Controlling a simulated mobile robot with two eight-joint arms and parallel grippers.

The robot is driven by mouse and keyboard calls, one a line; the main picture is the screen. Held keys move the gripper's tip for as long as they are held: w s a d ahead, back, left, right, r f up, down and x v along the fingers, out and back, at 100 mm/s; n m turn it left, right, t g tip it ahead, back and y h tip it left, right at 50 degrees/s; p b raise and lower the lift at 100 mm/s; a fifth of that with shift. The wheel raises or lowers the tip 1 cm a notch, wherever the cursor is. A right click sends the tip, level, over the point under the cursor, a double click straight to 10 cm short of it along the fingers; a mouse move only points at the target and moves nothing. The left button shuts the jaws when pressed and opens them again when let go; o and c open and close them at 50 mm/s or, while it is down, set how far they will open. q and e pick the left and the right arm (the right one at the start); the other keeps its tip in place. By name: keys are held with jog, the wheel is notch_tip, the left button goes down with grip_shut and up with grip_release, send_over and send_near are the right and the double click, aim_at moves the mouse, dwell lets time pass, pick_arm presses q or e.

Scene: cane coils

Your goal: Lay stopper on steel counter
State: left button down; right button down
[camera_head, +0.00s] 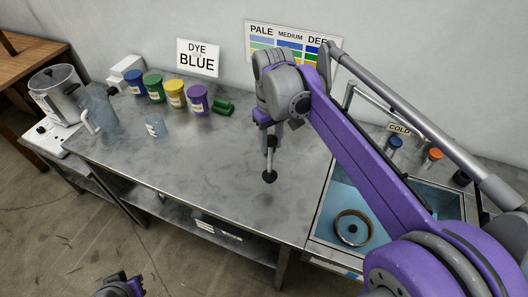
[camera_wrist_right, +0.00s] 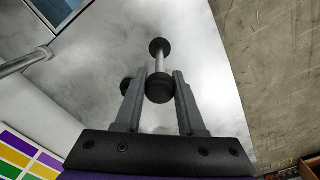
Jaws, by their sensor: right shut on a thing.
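The stopper (camera_head: 269,177) is a pale rod with a black knob at each end. My right gripper (camera_head: 270,140) is shut on it, and the stopper hangs roughly upright over the middle of the steel counter (camera_head: 225,150). In the right wrist view my right gripper (camera_wrist_right: 158,95) has its fingers either side of the near black knob (camera_wrist_right: 160,88), with the far end of the stopper pointing away. I cannot tell whether its lower end touches the counter. My left gripper (camera_head: 120,287) shows only in part at the bottom edge, away from the counter.
Coloured dye tubs (camera_head: 175,93), a green object (camera_head: 223,106) and a clear beaker (camera_head: 156,126) stand at the counter's back left. A jug (camera_head: 99,108) is farther left. A blue-lined sink (camera_head: 375,210) with a cane coil (camera_head: 353,228) is at right. The counter's front middle is clear.

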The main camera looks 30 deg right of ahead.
aim_at(270, 161)
jog(key=shift+f, duration=2.7)
jog(key=shift+f, duration=0.2)
jog(key=c, duration=0.5)
grip_release()
jog(key=shift+w+r, duration=0.1)
